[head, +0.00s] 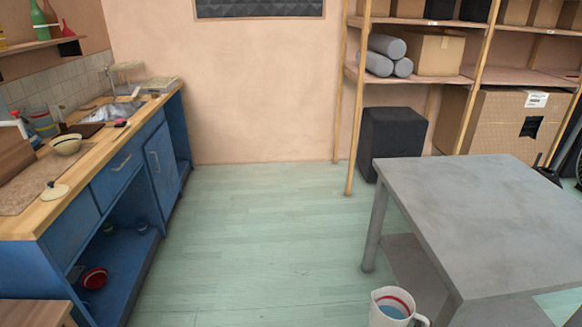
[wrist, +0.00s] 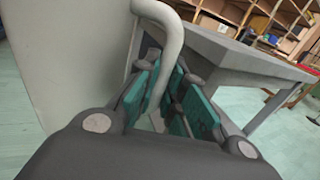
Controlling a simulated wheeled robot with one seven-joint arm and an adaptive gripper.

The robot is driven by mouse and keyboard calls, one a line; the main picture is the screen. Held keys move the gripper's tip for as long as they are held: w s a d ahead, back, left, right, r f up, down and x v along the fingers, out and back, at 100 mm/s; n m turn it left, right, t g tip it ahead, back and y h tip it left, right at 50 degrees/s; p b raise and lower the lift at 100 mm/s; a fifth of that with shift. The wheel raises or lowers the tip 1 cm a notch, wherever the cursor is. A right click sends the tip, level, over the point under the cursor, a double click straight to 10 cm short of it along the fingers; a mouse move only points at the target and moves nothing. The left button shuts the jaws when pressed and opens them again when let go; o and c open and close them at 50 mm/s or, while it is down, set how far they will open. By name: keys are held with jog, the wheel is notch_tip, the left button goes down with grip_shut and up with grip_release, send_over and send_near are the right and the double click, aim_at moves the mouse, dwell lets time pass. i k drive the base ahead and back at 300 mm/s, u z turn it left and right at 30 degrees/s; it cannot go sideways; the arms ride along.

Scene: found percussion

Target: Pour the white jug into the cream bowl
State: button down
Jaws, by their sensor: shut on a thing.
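The white jug (head: 378,312) shows at the bottom of the head view, cut off by the lower edge. It has a red band inside its rim and something blue inside. In the wrist view the jug's pale body (wrist: 70,60) fills the left side. My gripper (wrist: 163,100) is shut on the jug's handle, which runs down between the teal finger pads. My gripper is not visible in the head view. The cream bowl (head: 66,146) stands upright on the wooden counter at the left, far from the jug.
The blue-fronted counter (head: 88,170) also holds a small pale disc-shaped thing (head: 52,192) near its front edge and a sink (head: 110,112). A grey table (head: 480,215) stands at the right, close to the jug. Open green floor (head: 250,230) lies between counter and table.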

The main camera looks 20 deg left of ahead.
aim_at(68, 146)
jog(key=u, duration=0.3)
jog(key=i, duration=0.7)
jog(key=u, duration=1.4)
jog(key=i, duration=0.75)
jog(key=u, duration=0.75)
